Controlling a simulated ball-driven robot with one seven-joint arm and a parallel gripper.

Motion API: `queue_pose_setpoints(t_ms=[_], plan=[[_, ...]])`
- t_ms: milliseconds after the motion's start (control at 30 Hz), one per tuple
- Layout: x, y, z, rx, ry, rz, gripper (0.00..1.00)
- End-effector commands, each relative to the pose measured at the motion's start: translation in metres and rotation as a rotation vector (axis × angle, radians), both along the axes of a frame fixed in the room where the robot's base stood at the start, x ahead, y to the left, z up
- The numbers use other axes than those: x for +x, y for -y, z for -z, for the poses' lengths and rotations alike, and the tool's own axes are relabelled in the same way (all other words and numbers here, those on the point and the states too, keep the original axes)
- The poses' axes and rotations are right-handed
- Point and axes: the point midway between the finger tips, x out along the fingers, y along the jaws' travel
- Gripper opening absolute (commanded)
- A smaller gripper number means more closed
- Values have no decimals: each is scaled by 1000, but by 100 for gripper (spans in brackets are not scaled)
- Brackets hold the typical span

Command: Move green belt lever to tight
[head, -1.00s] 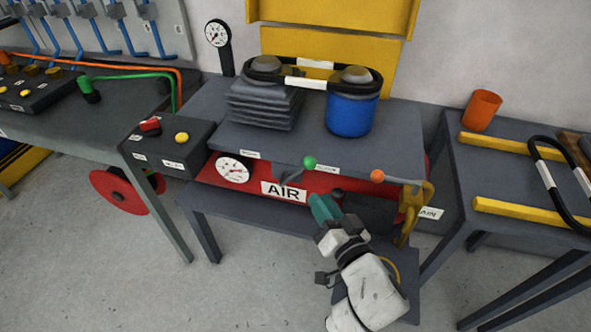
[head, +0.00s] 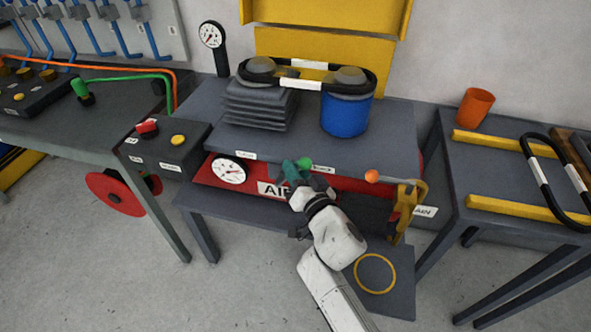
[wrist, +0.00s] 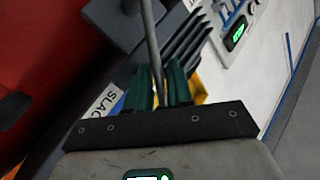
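The green belt lever (head: 305,163) has a round green knob and stands at the front edge of the grey bench, above the red panel. My gripper (head: 291,170) is at the lever, its teal fingers just left of the knob in the head view. In the wrist view a grey rod, apparently the lever's shaft (wrist: 150,40), runs down between the two fingers of my gripper (wrist: 158,75). Whether the fingers press on it is unclear. A white label reading "SLAC…" (wrist: 103,104) shows left of the fingers, partly cut off.
An orange-knobbed lever (head: 372,176) and a yellow bracket (head: 405,208) stand to the right. Above, a black belt (head: 318,69) loops around two drums, over a grey bellows stack (head: 258,107) and a blue cylinder (head: 345,113). A dial gauge (head: 229,171) is left.

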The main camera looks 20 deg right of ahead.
Motion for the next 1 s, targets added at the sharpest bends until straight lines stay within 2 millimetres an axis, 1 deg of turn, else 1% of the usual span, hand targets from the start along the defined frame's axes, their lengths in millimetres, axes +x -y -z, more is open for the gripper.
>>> queue_pose_setpoints(t_ms=[167, 267, 400, 1000], plan=[[0, 0, 0, 0, 0, 0, 21], [0, 0, 0, 0, 0, 0, 13], [0, 0, 0, 0, 0, 1, 0], [0, 0, -1, -7, -5, 0, 0]])
